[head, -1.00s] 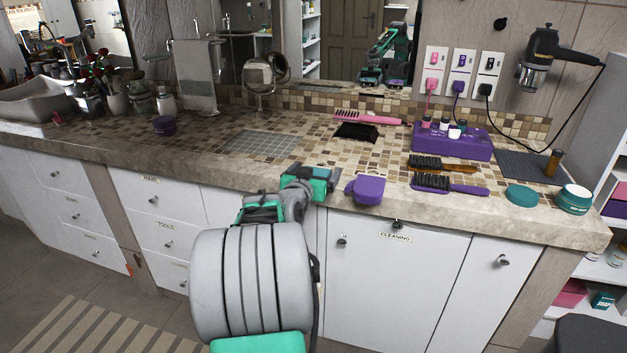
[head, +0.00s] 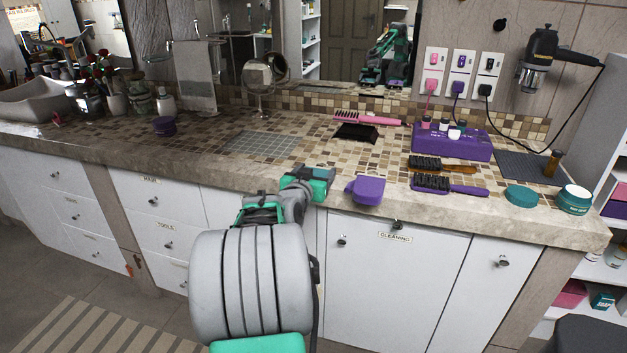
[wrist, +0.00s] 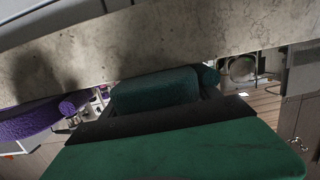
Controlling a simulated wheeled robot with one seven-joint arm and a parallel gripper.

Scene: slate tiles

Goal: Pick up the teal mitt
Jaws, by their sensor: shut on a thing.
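The teal mitt (wrist: 155,92) shows as a dark, fuzzy teal shape with a small thumb at the fingertip end of my gripper in the wrist view. My gripper (head: 318,181) is shut on it at the front edge of the counter, left of the purple mitt (head: 367,190). In the head view, my gripper and the mitt are similar in colour and hard to tell apart. The mitt's lower part is hidden behind my gripper in the wrist view. I cannot tell whether it touches the counter.
The tiled counter (head: 215,170) has free room behind and left of my gripper. Right of the purple mitt lie a purple brush (head: 450,186), a brown brush (head: 440,165) and a teal lid (head: 522,196). A pink brush (head: 368,119) lies further back. White cabinets stand below.

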